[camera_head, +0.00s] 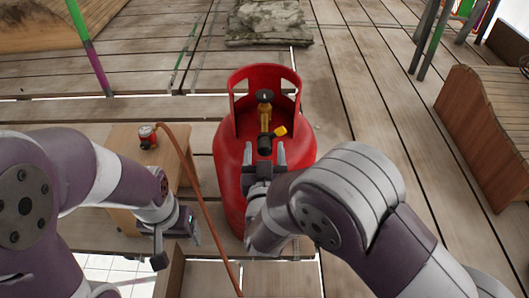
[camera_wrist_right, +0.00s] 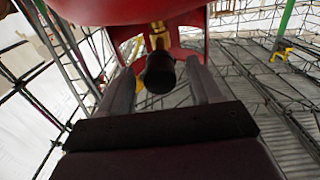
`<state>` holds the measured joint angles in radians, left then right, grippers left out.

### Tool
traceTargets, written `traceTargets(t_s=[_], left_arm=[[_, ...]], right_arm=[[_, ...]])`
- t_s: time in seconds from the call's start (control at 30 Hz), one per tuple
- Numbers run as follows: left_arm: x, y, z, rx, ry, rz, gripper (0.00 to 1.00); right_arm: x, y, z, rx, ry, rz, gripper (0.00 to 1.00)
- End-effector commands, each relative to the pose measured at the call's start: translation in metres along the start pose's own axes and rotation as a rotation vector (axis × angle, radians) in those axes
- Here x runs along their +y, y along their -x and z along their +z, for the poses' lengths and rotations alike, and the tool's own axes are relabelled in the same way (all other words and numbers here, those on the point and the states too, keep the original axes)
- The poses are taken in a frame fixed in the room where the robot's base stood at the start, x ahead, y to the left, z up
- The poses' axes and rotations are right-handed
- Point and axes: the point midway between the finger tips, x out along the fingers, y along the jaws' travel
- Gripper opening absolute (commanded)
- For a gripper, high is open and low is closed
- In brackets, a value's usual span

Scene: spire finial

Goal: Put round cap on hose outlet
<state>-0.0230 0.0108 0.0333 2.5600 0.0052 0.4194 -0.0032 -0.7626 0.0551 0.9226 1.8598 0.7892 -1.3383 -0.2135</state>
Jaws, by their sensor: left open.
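A red gas cylinder (camera_head: 228,150) stands upright in the middle, with a brass valve (camera_head: 265,115) inside its collar. A round black cap (camera_head: 264,146) sits at the valve's near side, on its outlet. In the right wrist view the cap (camera_wrist_right: 159,73) hangs between the fingertips of my right gripper (camera_wrist_right: 160,82), with gaps on both sides. My right gripper (camera_head: 264,153) is open, in front of the cap in the head view. My left gripper (camera_head: 177,240) is open and empty, low beside the wooden stool. The cap's far side is hidden.
A red regulator (camera_head: 147,136) sits on the wooden stool (camera_head: 125,150), with an orange-brown hose (camera_head: 190,180) running down past the cylinder's left. A stone block (camera_head: 268,22) lies behind. A wooden crate-like piece (camera_head: 485,130) stands at right. Planks between are clear.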

Motion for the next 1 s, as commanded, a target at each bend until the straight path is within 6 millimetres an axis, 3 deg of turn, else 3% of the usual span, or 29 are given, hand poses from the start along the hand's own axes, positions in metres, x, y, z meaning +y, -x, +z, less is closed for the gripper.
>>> traceTargets(t_s=[0.27, 0.7, 1.0], left_arm=[[0.0, 0.005, -0.001, 0.0, 0.0, 0.0, 0.73], [0.0, 0.031, -0.004, 0.0, 0.0, 0.0, 0.73], [0.0, 0.034, -0.004, 0.0, 0.0, 0.0, 0.73]], right_arm=[[0.0, 0.01, -0.001, -0.002, 0.002, -0.001, 0.64], [-0.001, 0.104, -0.002, 0.0, 0.003, -0.006, 0.64], [0.0, 0.127, 0.0, 0.001, 0.001, 0.0, 0.64]])
